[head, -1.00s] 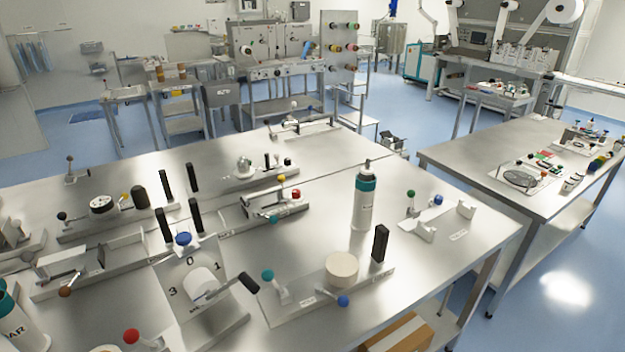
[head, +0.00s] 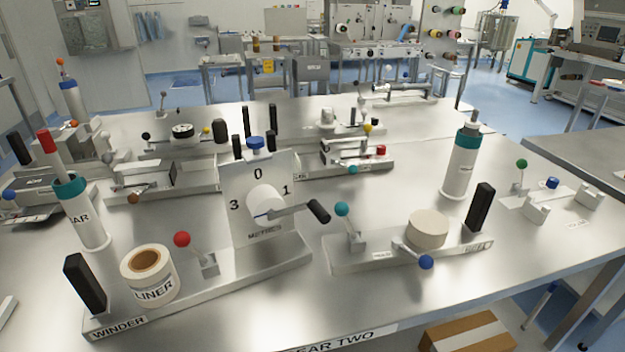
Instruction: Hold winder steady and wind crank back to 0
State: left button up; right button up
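The winder (head: 200,285) is a long metal base labelled WINDER on the near left of the steel table. On it stand a black upright handle (head: 85,284), a LINER roll (head: 149,277), a red-knobbed lever (head: 195,250) and an upright dial plate (head: 238,180) marked 0, 1 and 3. A white hub (head: 265,202) sits in the plate's middle. The crank (head: 300,210) reaches from the hub to the right, and its black grip (head: 318,211) is near the 1. Neither of my grippers is in view.
A second base (head: 400,252) with a beige roll, a black handle and teal- and blue-knobbed levers stands to the right. White, teal-topped bottles (head: 461,165) stand on the table. Other fixtures fill the back. The table's front edge bears a label.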

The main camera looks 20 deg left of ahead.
aim_at(266, 205)
jog(key=i+l+u, duration=0.1)
jog(key=u, duration=0.25)
jog(key=i+l+u, duration=0.1)
jog(key=u, duration=0.25)
jog(key=i+l+u, duration=0.2)
jog(key=u, duration=0.15)
